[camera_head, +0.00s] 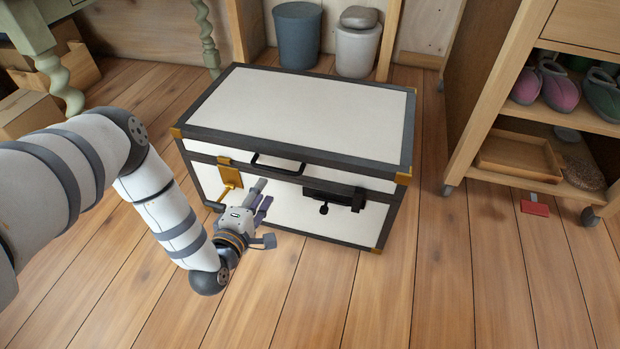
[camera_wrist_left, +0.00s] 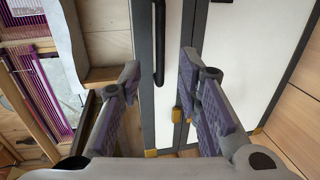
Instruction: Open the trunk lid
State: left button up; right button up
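The trunk (camera_head: 325,220) is white with dark edging and brass corners, and stands on the plank floor. Its lid (camera_head: 300,115) lies flat and shut. A dark handle (camera_head: 277,165) is on the lid's front edge, with a brass latch (camera_head: 229,175) to its left and a dark latch (camera_head: 333,193) to its right. My left gripper (camera_head: 262,197) is in front of the trunk, below the handle. In the left wrist view its fingers (camera_wrist_left: 160,75) are spread, with the handle (camera_wrist_left: 159,45) beyond them; nothing is held. My right gripper is out of view.
A shelf unit (camera_head: 490,110) with slippers and a tray stands to the right. A blue bin (camera_head: 297,38) and a pale bin (camera_head: 357,48) stand behind the trunk. Cardboard boxes (camera_head: 65,68) and a green table (camera_head: 30,25) are at the left. The floor in front is clear.

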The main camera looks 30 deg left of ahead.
aim_at(275, 171)
pick_arm(q)
jog(key=b+x, duration=0.3)
jog(key=x, duration=0.7)
jog(key=shift+w+a+f, duration=0.1)
jog(key=shift+w+a, duration=0.05)
jog(key=shift+w, duration=0.15)
grip_shut()
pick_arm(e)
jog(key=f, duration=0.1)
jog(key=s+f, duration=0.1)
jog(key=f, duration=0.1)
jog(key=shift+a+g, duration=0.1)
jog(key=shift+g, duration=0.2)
